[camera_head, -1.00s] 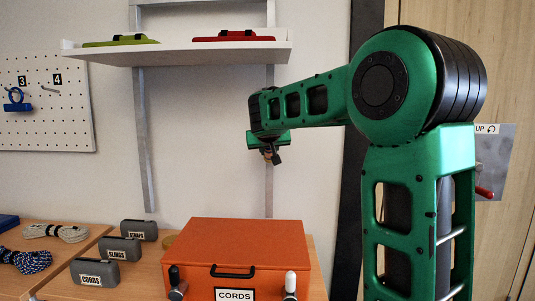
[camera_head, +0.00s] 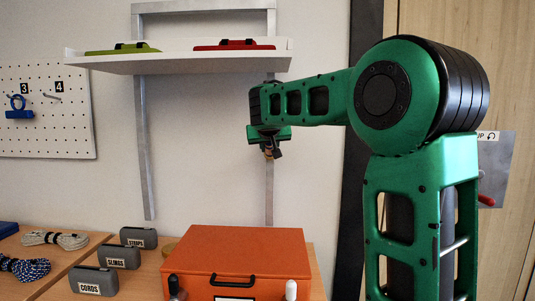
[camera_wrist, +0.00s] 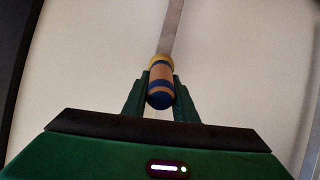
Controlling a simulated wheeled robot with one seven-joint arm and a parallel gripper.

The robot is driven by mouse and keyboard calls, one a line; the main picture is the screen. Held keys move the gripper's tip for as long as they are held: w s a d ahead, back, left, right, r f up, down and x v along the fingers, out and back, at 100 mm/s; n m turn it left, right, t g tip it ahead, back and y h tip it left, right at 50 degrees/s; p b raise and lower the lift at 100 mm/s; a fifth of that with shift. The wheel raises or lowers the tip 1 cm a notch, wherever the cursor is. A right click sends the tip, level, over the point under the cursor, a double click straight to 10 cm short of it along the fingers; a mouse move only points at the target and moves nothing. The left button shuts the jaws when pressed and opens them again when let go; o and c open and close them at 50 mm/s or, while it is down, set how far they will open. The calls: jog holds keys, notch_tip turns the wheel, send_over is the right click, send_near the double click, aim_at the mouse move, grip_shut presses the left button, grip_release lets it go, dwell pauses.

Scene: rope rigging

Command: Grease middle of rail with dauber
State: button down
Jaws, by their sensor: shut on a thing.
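My gripper (camera_head: 273,151) is in front of the wall, below the right end of the shelf. In the wrist view its fingers (camera_wrist: 160,96) are shut on the dauber (camera_wrist: 160,80), a tan, rod-like handle with blue bands and a yellow end. In the head view the dauber is small and mostly hidden by the gripper. Two grey metal uprights run down the wall; the right one (camera_head: 269,195) passes behind my gripper and looks like the rail. A grey strip (camera_wrist: 173,30) shows beyond the dauber in the wrist view. I cannot tell whether the dauber touches it.
A white shelf (camera_head: 180,62) with a green and a red case is above my gripper. An orange box (camera_head: 240,255) stands below on the table. Grey labelled blocks (camera_head: 119,255) and rope coils (camera_head: 55,239) lie left. A pegboard (camera_head: 60,125) hangs at left.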

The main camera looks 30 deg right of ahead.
jog(key=shift+w+r, duration=0.1)
jog(key=shift+r, duration=4.9)
jog(key=shift+s+r, duration=1)
jog(key=shift+r, duration=2.65)
send_over(269, 158)
jog(key=shift+f, duration=2.85)
jog(key=shift+s+a+f, duration=0.45)
jog(key=shift+s+f, duration=0.35)
jog(key=shift+w+d+f, duration=0.1)
jog(key=shift+f, duration=3.4)
jog(key=shift+w+f, duration=0.1)
jog(key=shift+f, duration=3.35)
jog(key=shift+r, duration=3.4)
